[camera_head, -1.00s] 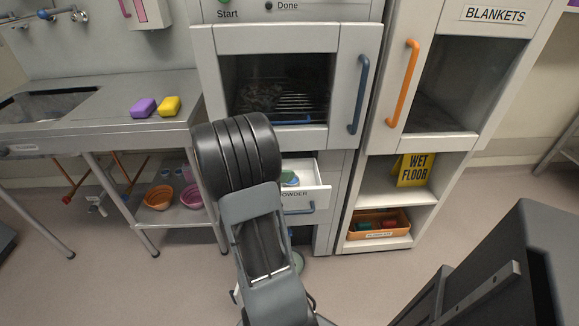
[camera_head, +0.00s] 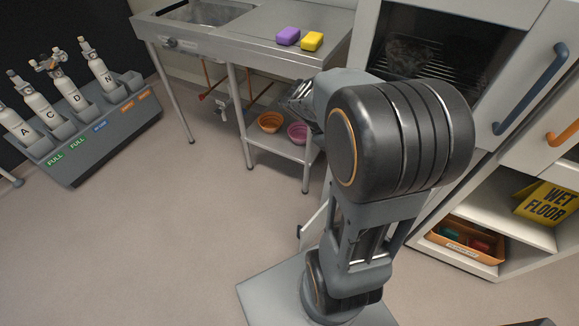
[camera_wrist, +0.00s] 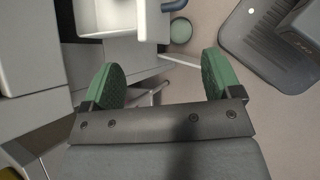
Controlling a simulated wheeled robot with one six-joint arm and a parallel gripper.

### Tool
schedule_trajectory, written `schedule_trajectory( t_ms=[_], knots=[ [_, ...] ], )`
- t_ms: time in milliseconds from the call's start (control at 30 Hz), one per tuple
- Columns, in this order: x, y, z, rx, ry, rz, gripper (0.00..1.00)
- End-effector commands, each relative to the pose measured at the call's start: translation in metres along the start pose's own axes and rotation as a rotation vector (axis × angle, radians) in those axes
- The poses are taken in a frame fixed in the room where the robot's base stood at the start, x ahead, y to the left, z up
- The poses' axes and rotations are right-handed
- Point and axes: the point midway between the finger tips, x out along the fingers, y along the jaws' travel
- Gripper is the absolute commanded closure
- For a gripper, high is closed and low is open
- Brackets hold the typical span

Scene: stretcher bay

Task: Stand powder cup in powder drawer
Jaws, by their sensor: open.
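In the wrist view, my gripper (camera_wrist: 165,72) is open, its two green-padded fingers wide apart with nothing between them. A pulled-out white drawer (camera_wrist: 148,22) with a blue handle (camera_wrist: 174,5) shows beyond the fingertips, at the top. It looks like the powder drawer, but its label is not readable here. Only part of its inside shows. A pale green round thing (camera_wrist: 181,31) lies beyond the drawer front; I cannot tell what it is. I cannot make out the powder cup in either current view.
A steel sink bench (camera_head: 250,42) holds a purple block (camera_head: 288,36) and a yellow block (camera_head: 312,41). Orange (camera_head: 270,122) and pink (camera_head: 298,133) bowls sit on its lower shelf. A bottle rack (camera_head: 92,135) stands left. A wet floor sign (camera_head: 546,203) stands right. Floor at left centre is clear.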

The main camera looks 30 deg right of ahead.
Motion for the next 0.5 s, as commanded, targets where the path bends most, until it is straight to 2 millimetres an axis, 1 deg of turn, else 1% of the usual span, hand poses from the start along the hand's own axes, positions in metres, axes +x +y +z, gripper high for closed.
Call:
schedule_trajectory(
  t_ms=[33,100,200,300,333,400,500],
  knots=[
    [-0.017,-0.022,-0.009,0.098,0.124,-0.018,0.16],
    [-0.037,-0.051,-0.023,0.236,0.283,-0.074,0.16],
    [-0.064,-0.086,-0.039,0.411,0.481,-0.177,0.16],
    [-0.086,-0.114,-0.049,0.543,0.625,-0.285,0.16],
    [-0.091,-0.12,-0.051,0.574,0.658,-0.315,0.16],
    [-0.101,-0.131,-0.054,0.633,0.717,-0.373,0.16],
    [-0.109,-0.14,-0.057,0.68,0.764,-0.426,0.16]
  ],
)
